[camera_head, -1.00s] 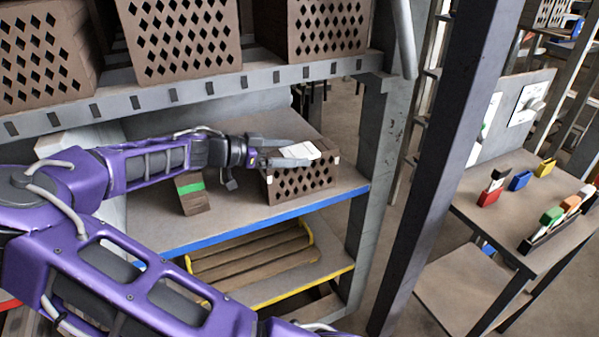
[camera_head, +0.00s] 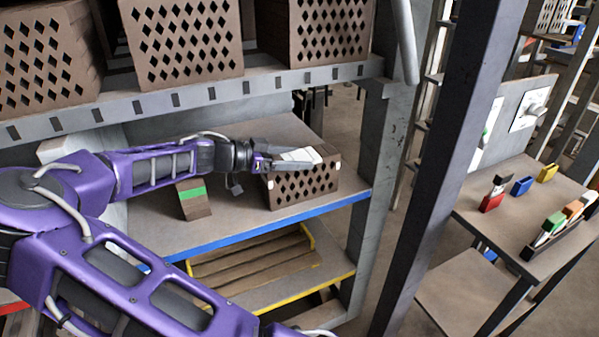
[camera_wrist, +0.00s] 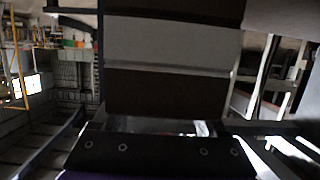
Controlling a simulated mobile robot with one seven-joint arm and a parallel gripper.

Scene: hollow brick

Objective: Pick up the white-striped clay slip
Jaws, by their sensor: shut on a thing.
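My gripper (camera_head: 304,158) is over the top of a brown hollow brick (camera_head: 303,188) with diamond holes and white corner marks, on the blue-edged shelf. It is shut on the white-striped clay slip (camera_head: 297,155), whose white band shows between the fingers. In the wrist view the slip fills the upper middle as a dark brown block with a pale band (camera_wrist: 172,45) across it. The slip's lower end is hidden, and I cannot tell whether it still touches the brick.
A brown slip with a green stripe (camera_head: 193,195) leans on the same shelf, left of the brick. More hollow bricks (camera_head: 183,42) stand on the shelf above. A grey post (camera_head: 425,170) rises to the right. A side table (camera_head: 490,215) holds several coloured pieces.

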